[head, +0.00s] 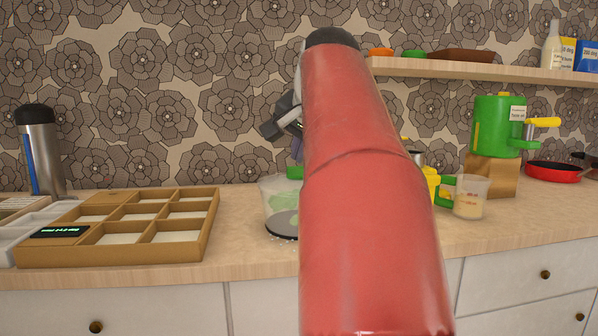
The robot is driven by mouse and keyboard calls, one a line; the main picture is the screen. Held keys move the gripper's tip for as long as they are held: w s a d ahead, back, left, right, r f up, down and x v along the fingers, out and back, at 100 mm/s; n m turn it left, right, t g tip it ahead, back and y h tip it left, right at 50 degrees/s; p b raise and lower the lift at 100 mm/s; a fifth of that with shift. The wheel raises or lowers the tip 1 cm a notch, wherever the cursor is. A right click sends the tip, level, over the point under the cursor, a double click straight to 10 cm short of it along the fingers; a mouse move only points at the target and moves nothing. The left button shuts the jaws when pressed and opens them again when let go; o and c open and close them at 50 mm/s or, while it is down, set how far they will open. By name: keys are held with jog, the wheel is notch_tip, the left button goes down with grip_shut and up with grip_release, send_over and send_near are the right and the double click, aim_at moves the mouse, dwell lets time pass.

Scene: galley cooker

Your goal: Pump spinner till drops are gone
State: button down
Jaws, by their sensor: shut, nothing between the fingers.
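The salad spinner (278,194) stands on the counter, a clear bowl with pale green contents. A bit of green (294,172) shows at its top edge, and a dark round disc (283,224) shows at its front base. My red arm hides its right side and most of its top, so I cannot see the pump or tell whether drops are on it. My gripper (297,150) is partly visible left of the arm, above the spinner. It is shut and empty, and whether it touches the spinner is hidden.
A wooden compartment tray (140,252) with a small display (58,232) lies left, a steel flask (40,150) behind it. Right of my arm are a measuring cup (471,196), a green machine (497,125) on a wooden block and a red pan (556,172). A shelf (480,69) hangs above.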

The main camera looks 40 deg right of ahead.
aim_at(300, 172)
jog(key=shift+f, duration=0.1)
dwell(0.6)
jog(key=shift+f, duration=0.3)
jog(key=shift+f+b, duration=0.95)
jog(key=shift+f, duration=0.15)
dwell(0.9)
jog(key=shift+r+p, duration=1.25)
notch_tip(300, 172, up, 3)
jog(key=p, duration=0.3)
jog(key=shift+r, duration=1.05)
